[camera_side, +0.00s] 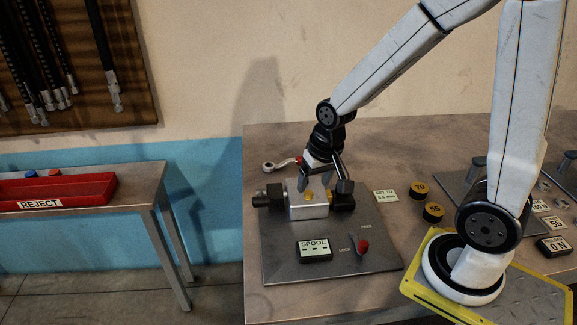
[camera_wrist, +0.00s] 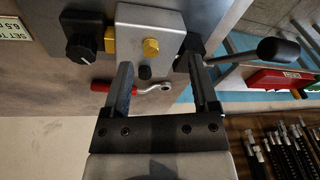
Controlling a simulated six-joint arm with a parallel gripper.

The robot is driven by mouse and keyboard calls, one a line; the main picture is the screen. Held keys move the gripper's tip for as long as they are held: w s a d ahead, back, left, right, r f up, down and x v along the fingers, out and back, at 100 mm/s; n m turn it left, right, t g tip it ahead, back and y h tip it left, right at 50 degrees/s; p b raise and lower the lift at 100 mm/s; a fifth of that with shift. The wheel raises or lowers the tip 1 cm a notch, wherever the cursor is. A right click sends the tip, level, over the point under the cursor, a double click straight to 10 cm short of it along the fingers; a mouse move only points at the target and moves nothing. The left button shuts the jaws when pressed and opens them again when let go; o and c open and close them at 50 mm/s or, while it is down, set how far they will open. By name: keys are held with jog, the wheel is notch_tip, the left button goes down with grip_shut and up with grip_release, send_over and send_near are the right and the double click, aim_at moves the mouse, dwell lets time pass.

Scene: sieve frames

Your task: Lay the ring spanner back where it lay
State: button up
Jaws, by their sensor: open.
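The ring spanner (camera_side: 270,167) lies on the bench behind the grey base plate, its silver ring end to the left and its red handle partly hidden by my gripper. In the wrist view the spanner (camera_wrist: 152,89) shows whole or nearly so, lying flat, with its red handle at left. It appears between and beyond my fingers, not held. My gripper (camera_side: 322,180) is open and empty over the silver valve block, its fingers pointing down. The wrist view shows the two fingers (camera_wrist: 160,62) apart, near the block's edge. I cannot tell whether they touch the block.
The valve block (camera_side: 308,211) with brass plugs sits on the base plate (camera_side: 290,265), beside a SPOOL display (camera_side: 314,249) and a red-knobbed lever (camera_side: 361,245). Round 70 (camera_side: 420,187) and 35 (camera_side: 433,212) pieces stand at right. A red REJECT tray (camera_side: 85,190) is on the side table.

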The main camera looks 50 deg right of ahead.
jog(key=s+a+n, duration=0.1)
jog(key=s+n, duration=0.2)
jog(key=s+a+f+n, duration=0.1)
jog(key=n, duration=0.1)
jog(key=shift+s+a, duration=0.15)
jog(key=shift+a, duration=0.15)
